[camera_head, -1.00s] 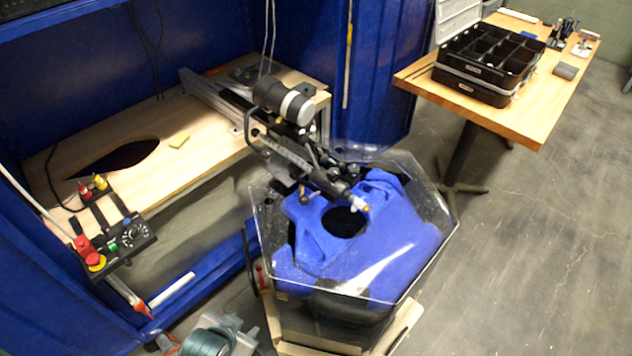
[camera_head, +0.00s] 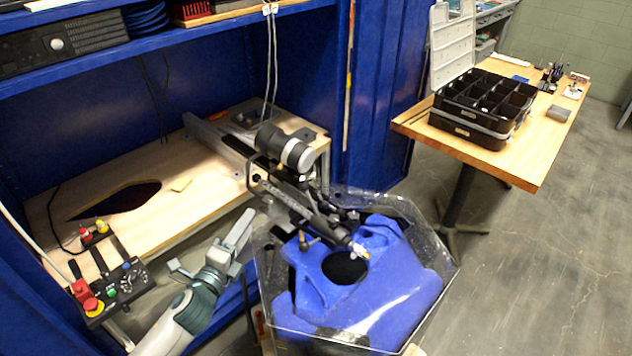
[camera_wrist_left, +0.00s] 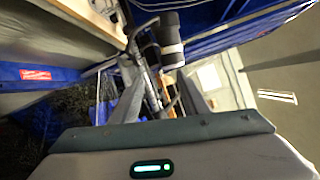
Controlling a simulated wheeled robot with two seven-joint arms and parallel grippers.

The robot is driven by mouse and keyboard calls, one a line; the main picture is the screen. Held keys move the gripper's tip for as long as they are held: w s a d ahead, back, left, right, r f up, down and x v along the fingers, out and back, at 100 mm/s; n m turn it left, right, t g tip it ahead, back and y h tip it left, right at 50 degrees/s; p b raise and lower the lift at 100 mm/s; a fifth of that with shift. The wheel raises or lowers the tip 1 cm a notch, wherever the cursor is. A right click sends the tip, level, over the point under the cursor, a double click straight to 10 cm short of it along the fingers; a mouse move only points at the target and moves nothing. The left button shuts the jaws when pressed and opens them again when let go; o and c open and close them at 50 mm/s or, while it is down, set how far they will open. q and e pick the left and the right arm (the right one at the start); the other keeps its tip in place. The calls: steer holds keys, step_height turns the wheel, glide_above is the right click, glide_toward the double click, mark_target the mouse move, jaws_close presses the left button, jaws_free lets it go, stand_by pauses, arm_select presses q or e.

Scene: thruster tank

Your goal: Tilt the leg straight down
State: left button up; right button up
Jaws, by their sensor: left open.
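The leg (camera_head: 315,213) is a dark, slim assembly of rods. It slants from a black motor cylinder with a pale band (camera_head: 285,148) down to the right, over the tank. Its lower end lies above a dark round opening in the blue form. The tank (camera_head: 268,300) is clear and many-sided, with the blue form (camera_head: 390,275) inside. My left gripper (camera_head: 240,232) is open and empty, left of the leg and apart from it. In the left wrist view, the leg (camera_wrist_left: 150,85) and motor cylinder (camera_wrist_left: 168,35) show beyond the open fingers (camera_wrist_left: 160,98). My right gripper is out of view.
A control box (camera_head: 115,290) with a red stop button sits at the left end of the wooden bench (camera_head: 160,225). Blue walls enclose the bench, with a shelf above. A wooden table (camera_head: 470,150) with black organizer trays (camera_head: 485,110) stands at the right. Grey floor is open at right.

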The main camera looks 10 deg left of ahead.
arm_select(q)
steer(key=w+r+m+g+h, duration=0.1)
steer(key=m+h, duration=0.2)
steer(key=m, duration=0.3)
steer(key=w+d+r+m+g+h, duration=0.1)
steer(key=w+m+g+h, duration=0.1)
steer(key=m+h, duration=0.2)
steer(key=w+d+m+g+h, duration=0.1)
steer(key=m+h, duration=0.2)
steer(key=m, duration=0.7)
steer(key=shift+w+d+r+g, duration=0.15)
steer(key=shift+w+r+g, duration=0.2)
steer(key=shift+r+g, duration=0.05)
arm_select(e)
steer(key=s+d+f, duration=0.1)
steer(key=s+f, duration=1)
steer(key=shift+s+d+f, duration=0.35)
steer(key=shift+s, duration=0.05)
arm_select(q)
steer(key=shift+d, duration=0.1)
steer(key=p+x, duration=0.5)
steer(key=x, duration=1.2)
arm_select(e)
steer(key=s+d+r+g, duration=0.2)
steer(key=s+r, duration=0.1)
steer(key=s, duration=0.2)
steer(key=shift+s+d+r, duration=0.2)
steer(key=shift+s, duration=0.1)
arm_select(q)
steer(key=shift+d+r, duration=0.15)
